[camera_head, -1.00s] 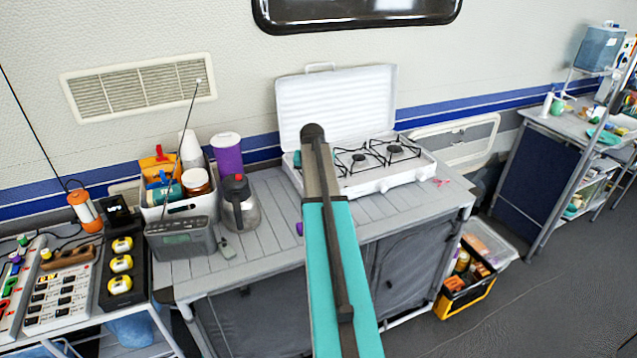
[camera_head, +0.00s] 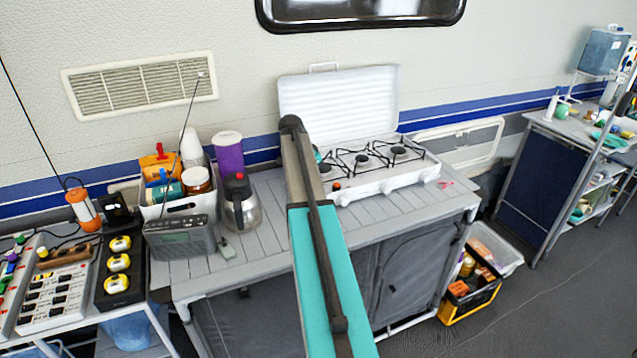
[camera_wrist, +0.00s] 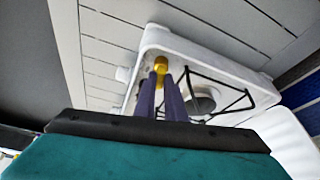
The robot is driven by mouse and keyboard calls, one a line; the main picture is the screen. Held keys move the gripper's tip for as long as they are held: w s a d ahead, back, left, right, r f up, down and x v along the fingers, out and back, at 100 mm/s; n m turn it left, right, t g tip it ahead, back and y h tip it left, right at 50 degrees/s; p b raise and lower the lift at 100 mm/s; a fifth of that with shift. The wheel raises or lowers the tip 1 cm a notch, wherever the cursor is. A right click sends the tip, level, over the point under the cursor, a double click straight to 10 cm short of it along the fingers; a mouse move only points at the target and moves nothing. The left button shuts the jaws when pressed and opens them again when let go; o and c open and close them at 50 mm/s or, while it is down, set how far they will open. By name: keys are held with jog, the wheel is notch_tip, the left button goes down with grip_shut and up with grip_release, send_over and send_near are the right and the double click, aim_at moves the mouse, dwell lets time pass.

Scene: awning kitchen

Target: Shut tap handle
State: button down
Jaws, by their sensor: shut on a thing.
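A small yellow piece, which looks like the tap handle (camera_wrist: 160,64), is at the near end of the white stove (camera_wrist: 222,68) in the wrist view. My gripper (camera_wrist: 160,76) has purple fingers whose tips are close together at the yellow piece and shut on it. Its exact shape and turn angle are partly hidden by the fingers. In the head view the white stove (camera_head: 385,182) stands open-lidded on the grey slatted table. My arm crosses in front of its left end and hides the fingers and the handle.
A kettle (camera_head: 240,200), a radio (camera_head: 180,238) and a white caddy (camera_head: 182,204) stand left of my arm on the grey table (camera_head: 265,232). The raised stove lid (camera_head: 345,105) is behind. A pink item (camera_head: 445,183) lies to the right of the stove.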

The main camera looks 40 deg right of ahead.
jog(key=shift+s+d+m+g+b, duration=0.15)
jog(key=shift+m+g+b, duration=0.15)
jog(key=shift+m, duration=0.45)
jog(key=shift+d+m+g+b, duration=0.15)
jog(key=shift+m+g, duration=0.15)
jog(key=shift+m, duration=0.45)
jog(key=shift+s, duration=0.1)
jog(key=c, duration=1.8)
grip_release()
jog(key=shift+a, duration=0.15)
jog(key=shift+w+a+r, duration=0.3)
jog(key=shift+w+r, duration=0.1)
jog(key=shift+r, duration=0.3)
jog(key=b+v, duration=0.2)
jog(key=v, duration=1)
jog(key=shift+s+d+r+b, duration=0.1)
jog(key=shift+r+b, duration=0.05)
jog(key=shift+b, duration=0.2)
